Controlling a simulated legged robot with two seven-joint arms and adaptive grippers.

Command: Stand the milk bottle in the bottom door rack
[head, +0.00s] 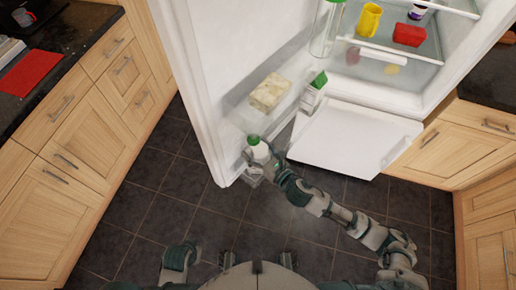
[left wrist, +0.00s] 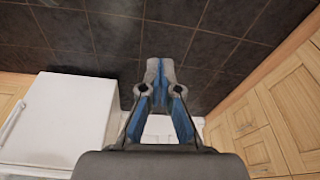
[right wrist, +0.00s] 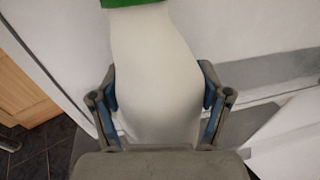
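The milk bottle (head: 260,151) is white with a green cap and is upright at the lower end of the open fridge door. It fills the middle of the right wrist view (right wrist: 155,75). My right gripper (head: 264,162) has its fingers on both sides of the bottle's body, pressed against it. The bottom door rack (head: 254,180) is a clear bin low on the door, partly hidden by the bottle and my gripper. I cannot tell whether the bottle's base touches the rack floor. My left gripper (left wrist: 160,75) is empty, its fingertips together, away from the fridge.
The open fridge door (head: 205,90) has a higher rack with a cream block (head: 269,93). A carton (head: 313,93) stands beside it. A white drawer front (head: 345,138) juts out at the right. Shelves above hold a yellow mug (head: 369,20) and a red item (head: 409,35).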

